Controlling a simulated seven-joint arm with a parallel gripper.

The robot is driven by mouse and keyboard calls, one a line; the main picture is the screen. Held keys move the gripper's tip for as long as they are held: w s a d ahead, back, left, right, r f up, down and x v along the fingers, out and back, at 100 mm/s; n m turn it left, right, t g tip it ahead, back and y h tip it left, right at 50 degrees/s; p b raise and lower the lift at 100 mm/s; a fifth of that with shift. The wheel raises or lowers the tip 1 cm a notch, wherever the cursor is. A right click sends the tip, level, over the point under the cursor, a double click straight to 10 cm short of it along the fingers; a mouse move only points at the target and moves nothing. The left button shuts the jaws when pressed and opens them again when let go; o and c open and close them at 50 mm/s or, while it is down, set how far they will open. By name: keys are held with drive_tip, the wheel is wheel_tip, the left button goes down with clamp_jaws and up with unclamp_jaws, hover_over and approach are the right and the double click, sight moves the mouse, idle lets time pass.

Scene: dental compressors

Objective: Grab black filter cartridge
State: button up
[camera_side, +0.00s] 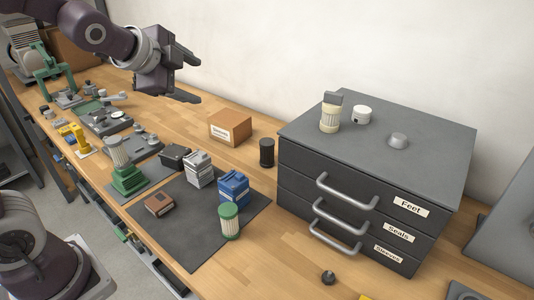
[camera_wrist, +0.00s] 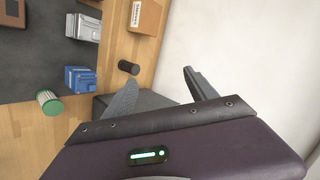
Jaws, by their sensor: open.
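The black filter cartridge (camera_side: 266,153) is a small dark cylinder standing upright on the wooden bench, just left of the grey drawer cabinet. In the wrist view the cartridge (camera_wrist: 128,67) shows above the left fingertip, apart from it. My gripper (camera_side: 192,78) is high over the back of the bench, up and left of the cartridge in the side view. In the wrist view its two fingers (camera_wrist: 162,84) are spread wide with nothing between them.
The drawer cabinet (camera_side: 328,187) has protruding handles and small parts on top. A cardboard box (camera_side: 230,127) stands behind the cartridge. A dark mat (camera_side: 190,238) holds a green-capped filter (camera_side: 229,222), a blue block (camera_side: 233,188) and other parts. The wall (camera_side: 250,40) bounds the back.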

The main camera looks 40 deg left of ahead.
drive_tip(key=w+a+f+m+t, duration=0.2)
drive_tip(key=w+a+m, duration=0.1)
drive_tip(key=w+m, duration=0.4)
drive_tip(key=m+h, duration=0.7)
drive_tip(key=m, duration=1.4)
hover_over(267, 153)
drive_tip(key=s+a, duration=0.2)
drive_tip(key=a, duration=0.1)
wheel_tip(267, 153, down, 15)
drive_tip(key=shift+m+h, duration=0.3)
drive_tip(key=shift+m, duration=0.1)
wheel_tip(267, 153, down, 8)
drive_tip(key=shift+s+f, duration=0.1)
drive_tip(key=x, duration=0.7)
drive_tip(key=shift+w+d, duration=0.15)
drive_tip(key=shift+w, duration=0.2)
drive_tip(key=shift+r, duration=0.25)
clamp_jaws()
